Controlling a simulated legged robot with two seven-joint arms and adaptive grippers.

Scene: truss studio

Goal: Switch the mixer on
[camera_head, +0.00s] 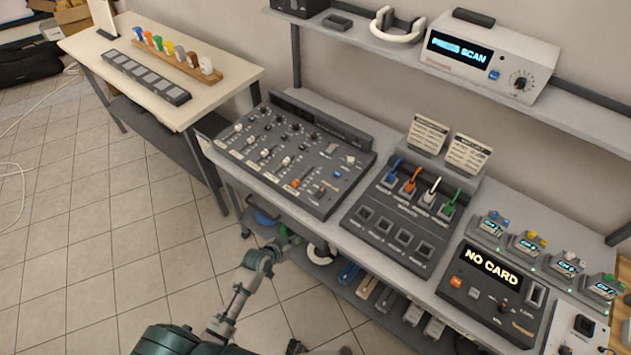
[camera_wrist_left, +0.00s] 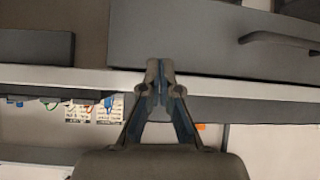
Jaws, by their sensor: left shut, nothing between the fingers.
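The mixer (camera_head: 290,158) is a dark grey console with knobs, several white-capped faders, an orange-capped fader (camera_head: 296,183) and a blue button (camera_head: 337,174). It sits on the left part of the long grey bench. My left gripper (camera_head: 289,238) is in front of the bench and lower than its top, apart from the mixer's controls. In the left wrist view its fingertips (camera_wrist_left: 160,70) meet, shut and empty, in front of a pale bench edge. I cannot make out a power switch. My right gripper is not in view.
A patch panel (camera_head: 400,212) with coloured plugs and a "NO CARD" unit (camera_head: 492,290) stand right of the mixer on the bench (camera_head: 340,234). A shelf (camera_head: 350,38) holds a scanner (camera_head: 490,58) above. Items crowd the lower shelf. Tiled floor (camera_head: 110,220) is free at left.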

